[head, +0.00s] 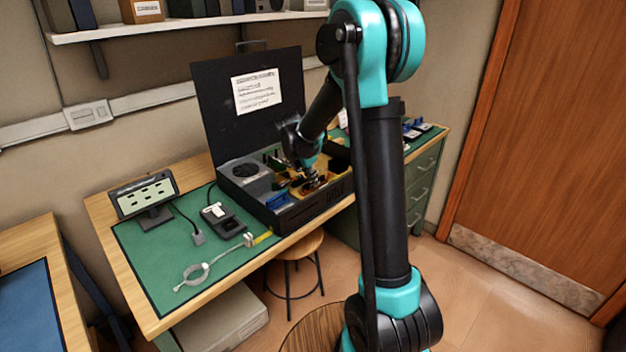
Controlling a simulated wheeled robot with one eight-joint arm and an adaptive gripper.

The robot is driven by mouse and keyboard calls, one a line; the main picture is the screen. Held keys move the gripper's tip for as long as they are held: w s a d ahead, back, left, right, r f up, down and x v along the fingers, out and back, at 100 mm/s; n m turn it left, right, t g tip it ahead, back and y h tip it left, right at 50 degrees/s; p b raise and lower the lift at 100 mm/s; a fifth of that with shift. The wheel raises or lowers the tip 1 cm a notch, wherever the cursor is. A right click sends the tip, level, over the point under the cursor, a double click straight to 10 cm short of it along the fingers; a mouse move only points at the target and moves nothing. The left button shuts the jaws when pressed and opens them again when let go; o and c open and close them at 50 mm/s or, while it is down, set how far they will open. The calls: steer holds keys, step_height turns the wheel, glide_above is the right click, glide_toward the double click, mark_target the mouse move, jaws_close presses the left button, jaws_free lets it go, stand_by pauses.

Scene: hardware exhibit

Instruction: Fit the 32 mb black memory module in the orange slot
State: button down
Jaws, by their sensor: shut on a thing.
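My gripper (311,177) is down inside the open black case (285,215) on the bench, over its right part. It is shut on a small dark piece, which looks like the black memory module; the fingers mostly hide it and no label can be read. Orange-yellow parts (297,191) lie around and below the fingertips. I cannot tell which of them is the orange slot, or whether the module is in it or above it. A blue part (277,201) sits at the front left inside the case, left of my gripper.
The raised black lid (215,115) with a white paper stands behind my gripper. A round fan (246,169) is in the case's left. On the green mat (150,250) are a small display (144,195), a dark device (224,222) and a strap (195,273). A stool (297,245) stands in front.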

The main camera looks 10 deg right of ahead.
steer(key=shift+f, duration=0.1)
stand_by(0.8)
steer(key=c, duration=1.6)
jaws_free()
steer(key=o, duration=0.3)
steer(key=shift+r, duration=0.7)
steer(key=shift+r, duration=2.9)
steer(key=shift+s, duration=0.1)
